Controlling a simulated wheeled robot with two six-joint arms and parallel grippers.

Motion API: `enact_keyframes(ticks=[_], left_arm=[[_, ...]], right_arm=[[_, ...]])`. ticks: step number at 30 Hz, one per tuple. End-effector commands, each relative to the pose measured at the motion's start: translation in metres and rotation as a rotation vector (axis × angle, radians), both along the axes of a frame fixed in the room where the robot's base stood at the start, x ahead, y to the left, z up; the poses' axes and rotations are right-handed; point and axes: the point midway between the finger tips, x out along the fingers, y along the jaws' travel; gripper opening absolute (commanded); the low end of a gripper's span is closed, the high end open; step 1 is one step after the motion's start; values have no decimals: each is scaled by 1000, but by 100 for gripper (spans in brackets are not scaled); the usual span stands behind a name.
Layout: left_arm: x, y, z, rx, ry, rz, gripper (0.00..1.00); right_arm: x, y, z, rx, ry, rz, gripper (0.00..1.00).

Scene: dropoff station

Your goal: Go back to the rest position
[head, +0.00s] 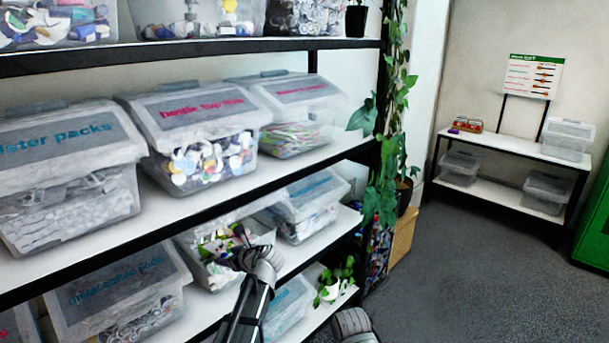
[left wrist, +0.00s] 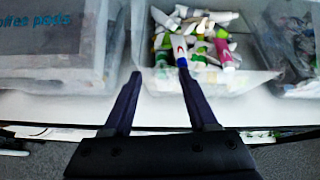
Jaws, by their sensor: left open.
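My left gripper (head: 243,240) reaches up from the bottom of the head view to the front of an open clear bin (head: 205,270) of tubes on the shelf. In the left wrist view, my left gripper (left wrist: 160,73) is open with nothing held. Its fingertips are at the bin's (left wrist: 215,86) front left part. A white and blue tube (left wrist: 180,50) in the bin lies right by the right fingertip; I cannot tell if they touch. My right gripper is not clearly in view; only a dark rounded part of mine shows at the bottom of the head view.
Shelves (head: 290,188) with several lidded clear bins stand on the left. A coffee pods bin (left wrist: 55,45) is left of the tubes. Hanging ivy (head: 385,180) and a small potted plant (head: 330,288) are close by. The grey floor (head: 480,270) is open to the right, before a low table (head: 500,148).

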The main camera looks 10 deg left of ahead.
Motion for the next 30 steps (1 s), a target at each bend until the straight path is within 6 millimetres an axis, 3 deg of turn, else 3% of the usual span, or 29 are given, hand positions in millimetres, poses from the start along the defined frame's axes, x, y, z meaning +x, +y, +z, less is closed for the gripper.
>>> enact_keyframes(ticks=[5,12,18,24,30], left_arm=[[-56,-56,-36,-367,-155,237,59],[-154,-147,-86,-856,-304,761,59],[-234,-211,-108,-1050,-342,1216,59],[-283,-245,-113,-1082,-351,1499,59],[-294,-253,-114,-1080,-356,1578,59]], right_arm=[[0,0,0,0,0,0,60],[0,0,0,0,0,0,60],[0,0,0,0,0,0,60],[0,0,0,0,0,0,60],[0,0,0,0,0,0,60]])
